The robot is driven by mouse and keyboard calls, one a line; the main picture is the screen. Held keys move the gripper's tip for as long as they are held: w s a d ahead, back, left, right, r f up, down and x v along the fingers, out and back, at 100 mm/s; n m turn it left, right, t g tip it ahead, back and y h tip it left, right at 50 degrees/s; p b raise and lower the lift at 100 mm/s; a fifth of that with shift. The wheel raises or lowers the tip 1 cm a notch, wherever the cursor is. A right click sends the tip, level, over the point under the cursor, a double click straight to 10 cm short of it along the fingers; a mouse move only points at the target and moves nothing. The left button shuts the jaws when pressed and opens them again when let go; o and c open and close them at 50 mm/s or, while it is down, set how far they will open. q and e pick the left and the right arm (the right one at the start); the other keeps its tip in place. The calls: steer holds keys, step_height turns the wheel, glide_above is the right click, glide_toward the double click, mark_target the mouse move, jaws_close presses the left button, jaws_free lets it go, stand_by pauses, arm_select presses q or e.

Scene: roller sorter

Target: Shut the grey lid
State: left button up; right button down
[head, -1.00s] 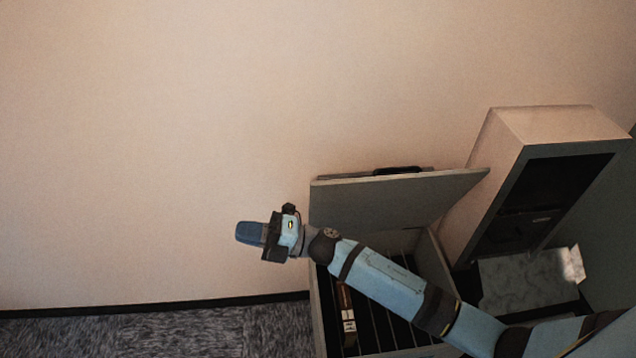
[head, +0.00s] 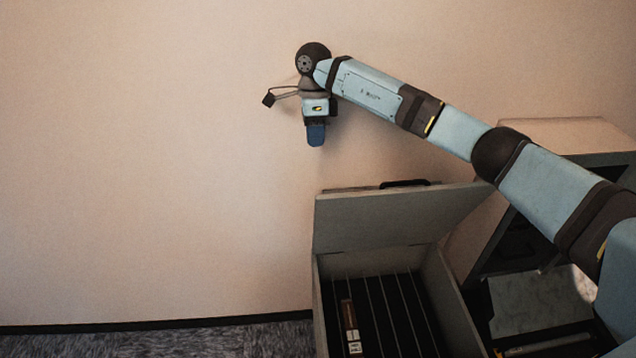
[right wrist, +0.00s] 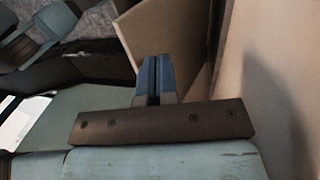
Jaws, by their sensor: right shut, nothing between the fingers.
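The grey lid (head: 390,216) stands raised at the back of the open grey box, with a dark handle (head: 404,183) on its top edge. The open grey box (head: 316,300) shows dark slots inside and a small brown and white item (head: 349,325) lying in one of them. My right gripper (head: 316,140) points down, shut and empty, above and to the left of the lid's top edge, apart from it. In the right wrist view its blue fingers (right wrist: 154,78) are together, with a brownish panel, probably the lid (right wrist: 150,30), beyond them. My left gripper is not in view.
A pale cabinet (head: 575,132) with a dark front stands to the right of the box, partly hidden by my right arm. A plain wall (head: 150,150) rises behind. Dark carpet (head: 200,338) lies clear to the left of the box.

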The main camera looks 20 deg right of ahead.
steer(key=s+f+p, duration=0.1)
steer(key=s+f, duration=0.1)
steer(key=f, duration=0.1)
steer(key=s+a+f+p, duration=0.1)
steer(key=s+f, duration=0.1)
steer(key=f, duration=0.2)
steer(key=s+f+p, duration=0.1)
steer(key=f+p, duration=0.1)
steer(key=f, duration=0.1)
steer(key=shift+s+a+f, duration=0.35)
steer(key=shift+s+f, duration=0.05)
steer(key=shift+f, duration=0.1)
